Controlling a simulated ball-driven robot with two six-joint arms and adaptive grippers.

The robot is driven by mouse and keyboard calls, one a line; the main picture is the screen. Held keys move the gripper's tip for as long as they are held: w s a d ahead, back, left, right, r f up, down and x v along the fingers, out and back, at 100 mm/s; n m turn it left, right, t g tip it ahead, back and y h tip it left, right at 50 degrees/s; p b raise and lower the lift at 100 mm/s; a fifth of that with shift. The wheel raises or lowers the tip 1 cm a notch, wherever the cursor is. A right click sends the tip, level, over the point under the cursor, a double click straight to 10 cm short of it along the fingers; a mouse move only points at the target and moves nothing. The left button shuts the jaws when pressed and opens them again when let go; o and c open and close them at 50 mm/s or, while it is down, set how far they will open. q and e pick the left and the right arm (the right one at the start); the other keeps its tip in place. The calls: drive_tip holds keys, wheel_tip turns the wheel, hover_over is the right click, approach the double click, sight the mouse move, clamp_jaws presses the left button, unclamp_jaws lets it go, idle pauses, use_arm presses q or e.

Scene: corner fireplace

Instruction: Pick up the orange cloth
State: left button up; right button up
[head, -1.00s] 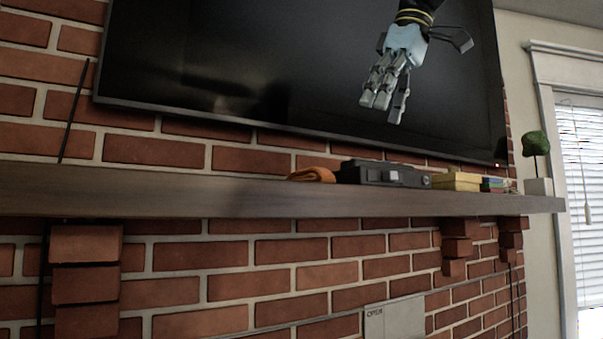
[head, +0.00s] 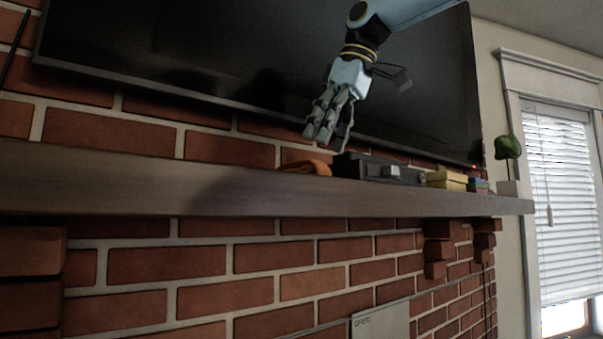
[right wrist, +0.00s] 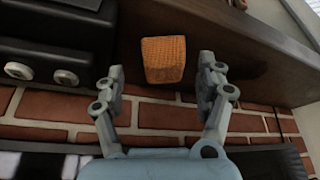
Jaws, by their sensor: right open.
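The orange cloth (head: 306,167) lies folded on the wooden mantel shelf, just left of a black box. In the right wrist view the cloth (right wrist: 163,60) shows ahead of and between the two fingers. My right gripper (head: 328,135) is open and empty, pointing down a little above the cloth and slightly to its right in the head view. In the right wrist view the right gripper's fingertips (right wrist: 163,78) stand apart on either side of the cloth, with no contact that I can make out. My left gripper is not in view.
The mantel (head: 130,183) runs along the brick wall and is bare to the left of the cloth. The black box (head: 380,169), yellow box (head: 446,180) and a potted plant (head: 508,160) stand to the right. A large dark television (head: 230,60) hangs behind.

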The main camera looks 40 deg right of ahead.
sight(321, 160)
drive_tip(key=x, duration=0.4)
drive_tip(key=shift+a+p, duration=0.25)
drive_tip(key=shift+p, duration=0.05)
drive_tip(key=shift+w+f, duration=0.1)
drive_tip(key=shift+f, duration=0.25)
drive_tip(key=shift+c, duration=1.3)
drive_tip(key=c, duration=0.6)
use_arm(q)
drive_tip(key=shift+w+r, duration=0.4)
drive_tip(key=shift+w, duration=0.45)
use_arm(e)
drive_tip(key=shift+r, duration=0.1)
